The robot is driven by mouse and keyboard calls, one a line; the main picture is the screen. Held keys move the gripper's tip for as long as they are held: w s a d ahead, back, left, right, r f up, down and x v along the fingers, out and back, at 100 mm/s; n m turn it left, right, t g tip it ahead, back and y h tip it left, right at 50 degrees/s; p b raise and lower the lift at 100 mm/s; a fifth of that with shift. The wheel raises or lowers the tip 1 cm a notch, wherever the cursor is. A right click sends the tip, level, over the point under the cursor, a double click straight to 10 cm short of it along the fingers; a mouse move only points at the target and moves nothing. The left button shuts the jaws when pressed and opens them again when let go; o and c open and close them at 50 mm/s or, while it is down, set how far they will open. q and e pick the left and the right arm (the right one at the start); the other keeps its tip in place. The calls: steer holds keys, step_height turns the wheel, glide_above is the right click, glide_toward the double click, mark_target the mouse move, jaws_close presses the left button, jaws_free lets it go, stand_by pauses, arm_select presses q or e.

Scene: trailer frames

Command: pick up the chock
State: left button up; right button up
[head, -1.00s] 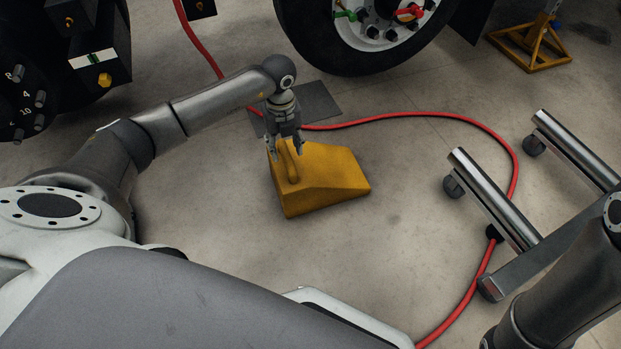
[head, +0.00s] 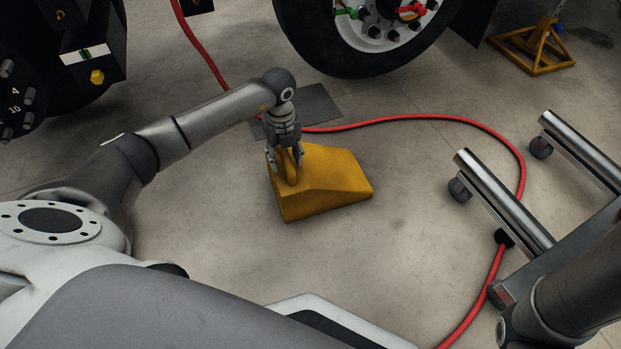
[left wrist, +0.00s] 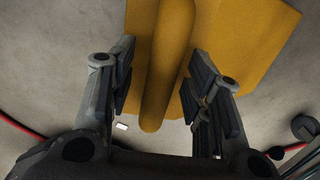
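The chock (head: 330,187) is a yellow wedge block with a raised bar handle on its left end. It sits on the floor in the middle of the head view. My left gripper (head: 286,158) is at that handle, pointing down. In the left wrist view the handle (left wrist: 165,75) runs between the two fingers of my left gripper (left wrist: 162,65), with a gap showing at the left finger. The fingers are apart, one on each side of the handle, and the chock rests on the floor. My right gripper is out of view.
A red hose (head: 430,115) curves behind and right of the chock. A large wheel (head: 365,45) stands at the back, with a yellow stand (head: 535,55) at the far right. A metal frame on casters (head: 505,205) is at the right.

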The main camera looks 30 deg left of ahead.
arm_select(q)
jaws_close()
steer(key=shift+r, duration=0.1)
stand_by(0.4)
steer(key=shift+r, duration=0.1)
